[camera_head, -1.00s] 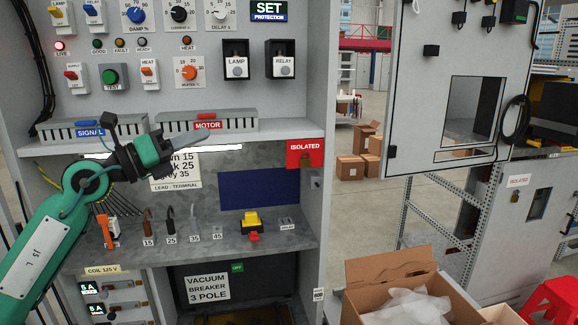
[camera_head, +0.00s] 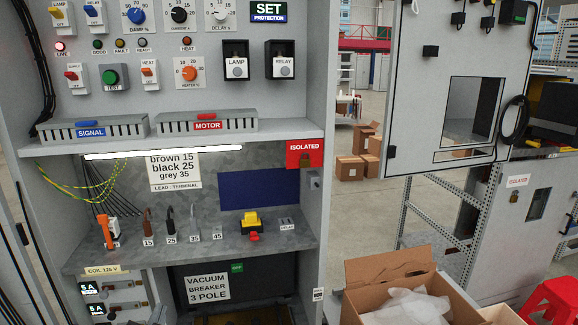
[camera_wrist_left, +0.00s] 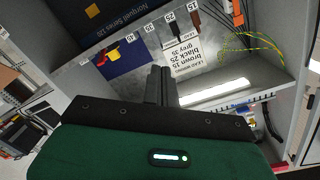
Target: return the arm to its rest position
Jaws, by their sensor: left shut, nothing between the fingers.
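My left gripper (camera_wrist_left: 160,86) shows in the left wrist view with its two dark fingers together and nothing between them. Its green body (camera_wrist_left: 165,155) fills the bottom of that view. The fingers point toward the cabinet bay, which appears upside down there. In the head view the left arm no longer stands in front of the cabinet, and I cannot make out its gripper. My right arm and gripper show in neither view.
The cabinet shelf (camera_head: 190,245) holds an orange-handled tool (camera_head: 109,230), several lead ends and a yellow-and-red switch (camera_head: 251,222). A lead card (camera_head: 173,170) hangs behind. An open cardboard box (camera_head: 395,285) stands at the lower right. The space before the cabinet looks clear.

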